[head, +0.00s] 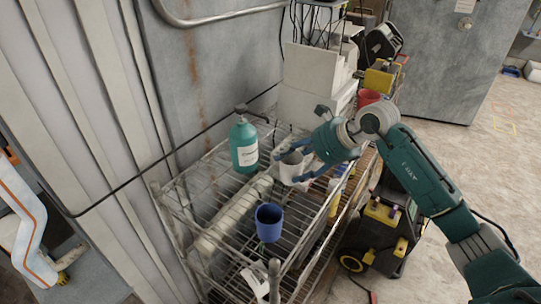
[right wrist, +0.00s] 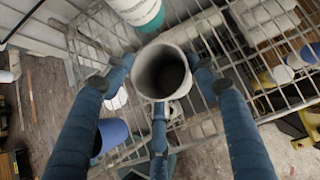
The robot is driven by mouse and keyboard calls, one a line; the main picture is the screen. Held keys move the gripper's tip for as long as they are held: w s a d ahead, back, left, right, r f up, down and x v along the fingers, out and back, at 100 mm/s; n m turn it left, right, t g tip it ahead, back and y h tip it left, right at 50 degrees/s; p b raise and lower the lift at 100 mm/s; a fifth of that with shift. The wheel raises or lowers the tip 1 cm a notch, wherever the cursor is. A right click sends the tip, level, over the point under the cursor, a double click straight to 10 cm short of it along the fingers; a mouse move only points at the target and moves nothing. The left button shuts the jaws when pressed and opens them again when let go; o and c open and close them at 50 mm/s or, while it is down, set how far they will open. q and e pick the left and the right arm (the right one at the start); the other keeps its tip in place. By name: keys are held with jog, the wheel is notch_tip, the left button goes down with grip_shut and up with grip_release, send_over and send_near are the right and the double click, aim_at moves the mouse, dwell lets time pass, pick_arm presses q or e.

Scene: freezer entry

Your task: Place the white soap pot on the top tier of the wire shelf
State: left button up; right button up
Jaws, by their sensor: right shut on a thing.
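The white soap pot (head: 291,168) is held in my right gripper (head: 298,163), over the top tier of the wire shelf (head: 205,172). In the right wrist view the open-topped pot (right wrist: 163,72) sits between the blue fingers of the gripper (right wrist: 160,90), which close around its wall. Its mouth faces the camera and its inside looks empty. The pot looks about upright. I cannot tell whether its base touches the wires. My left gripper is not in view.
A teal pump bottle (head: 244,146) stands on the tier left of the pot. A blue cup (head: 268,222) stands nearer the front. White boxes (head: 310,72) fill the far end, with a red cup (head: 369,97) nearby.

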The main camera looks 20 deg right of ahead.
jog(key=w+a+f+p, duration=0.1)
jog(key=w, duration=0.1)
jog(key=w+a+f+p, duration=0.1)
jog(key=w+a+p, duration=0.1)
jog(key=w+a+f+p, duration=0.1)
jog(key=w+a, duration=0.1)
jog(key=shift+w+f, duration=0.1)
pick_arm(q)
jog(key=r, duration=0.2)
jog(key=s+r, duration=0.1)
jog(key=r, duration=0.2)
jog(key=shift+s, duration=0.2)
pick_arm(e)
jog(key=shift+f, duration=0.1)
jog(key=shift+f, duration=0.15)
jog(key=o, duration=1.2)
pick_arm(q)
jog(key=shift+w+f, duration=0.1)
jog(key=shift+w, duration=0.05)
pick_arm(e)
jog(key=shift+o, duration=0.2)
